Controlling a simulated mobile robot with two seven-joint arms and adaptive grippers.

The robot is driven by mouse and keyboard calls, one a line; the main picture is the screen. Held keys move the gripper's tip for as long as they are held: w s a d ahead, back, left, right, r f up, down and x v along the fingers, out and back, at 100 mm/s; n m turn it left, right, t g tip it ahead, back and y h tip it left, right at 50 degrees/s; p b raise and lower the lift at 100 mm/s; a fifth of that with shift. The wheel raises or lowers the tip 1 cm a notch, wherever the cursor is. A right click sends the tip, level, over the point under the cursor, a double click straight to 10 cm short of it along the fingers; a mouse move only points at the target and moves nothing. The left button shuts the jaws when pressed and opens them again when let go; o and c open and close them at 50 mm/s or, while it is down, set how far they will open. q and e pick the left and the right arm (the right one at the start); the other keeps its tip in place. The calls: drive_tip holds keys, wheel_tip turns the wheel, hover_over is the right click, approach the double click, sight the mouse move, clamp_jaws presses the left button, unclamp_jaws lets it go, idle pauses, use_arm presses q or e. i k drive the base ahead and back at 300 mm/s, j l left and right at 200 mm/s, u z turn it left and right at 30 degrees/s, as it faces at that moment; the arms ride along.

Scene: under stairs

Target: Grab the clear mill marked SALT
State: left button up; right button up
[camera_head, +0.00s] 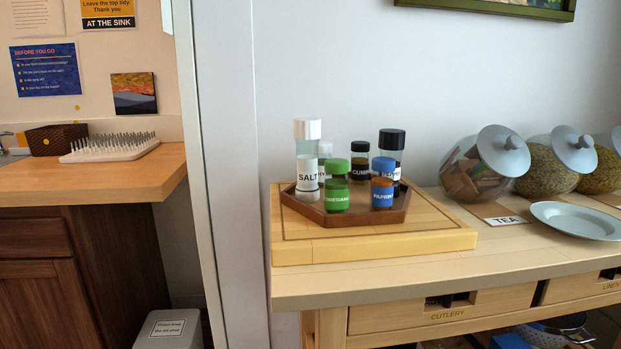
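The clear mill marked SALT (307,160) stands upright in the camera_head view, with a white cap and white contents low inside. It is at the left of a brown wooden tray (310,211) with several other jars. A green-capped jar (337,187) stands just in front and to its right. A blue-capped jar (382,184), a black-capped jar (360,161), a taller black-capped mill (391,155) and a partly hidden white-capped jar (324,158) share the tray. Neither of my grippers is in view.
The tray sits on a light wooden board (440,238) on a sideboard (520,254). Glass jars (484,165) and a grey plate (577,221) stand to the right. A wall edge (222,150) rises at the left, beside another counter (100,178).

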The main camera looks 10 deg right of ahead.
sight(307, 188)
drive_tip(key=k+l, duration=0.1)
drive_tip(key=l, duration=0.3)
drive_tip(key=k+l, duration=0.1)
drive_tip(key=l, duration=0.75)
drive_tip(key=k, duration=0.05)
